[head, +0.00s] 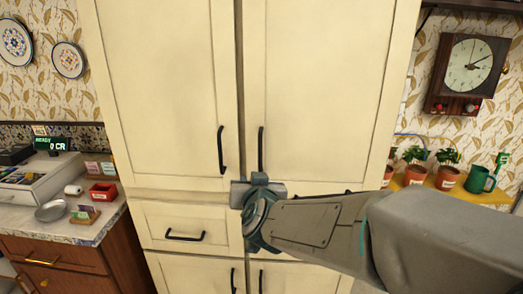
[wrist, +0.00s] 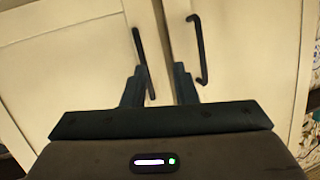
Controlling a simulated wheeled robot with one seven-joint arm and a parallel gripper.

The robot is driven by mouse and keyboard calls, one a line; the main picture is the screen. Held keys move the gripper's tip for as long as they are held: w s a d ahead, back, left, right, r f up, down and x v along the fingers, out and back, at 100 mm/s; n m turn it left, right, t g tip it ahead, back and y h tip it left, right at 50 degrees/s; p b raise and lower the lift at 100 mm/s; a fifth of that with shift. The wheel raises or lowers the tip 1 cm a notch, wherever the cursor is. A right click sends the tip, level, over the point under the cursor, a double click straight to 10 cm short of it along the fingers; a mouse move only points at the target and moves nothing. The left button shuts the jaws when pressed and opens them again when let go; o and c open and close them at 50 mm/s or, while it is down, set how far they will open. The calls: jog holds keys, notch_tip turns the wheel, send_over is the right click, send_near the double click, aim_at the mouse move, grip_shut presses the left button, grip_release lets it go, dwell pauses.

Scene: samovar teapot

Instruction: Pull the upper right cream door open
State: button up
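The upper right cream door (head: 320,90) is closed, flush beside the upper left door (head: 165,90). Its black bar handle (head: 261,148) hangs upright near the middle seam. My gripper (head: 258,182) is at the lower end of this handle, in front of the door. In the wrist view, which looks turned over, the fingers of my gripper (wrist: 157,83) are apart. A black handle (wrist: 140,48), apparently the right door's, runs down between them, close to the left finger. I cannot tell whether it touches. The left door's handle (wrist: 201,50) lies outside the fingers.
A cream drawer (head: 187,235) and lower doors sit below. A counter (head: 85,228) with a cash register stands left. My arm crosses the lower right.

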aim_at(259, 152)
jog(key=w+m+t+h, duration=0.1)
jog(key=w+h, duration=0.1)
jog(key=w, duration=0.2)
jog(key=w+r+m+t+h+p, duration=0.1)
jog(key=w+h, duration=0.1)
jog(key=w, duration=0.2)
jog(key=w+d+r+m+t+h+p, duration=0.1)
jog(key=w+h, duration=0.2)
jog(key=w, duration=0.1)
jog(key=shift+w, duration=0.35)
grip_shut()
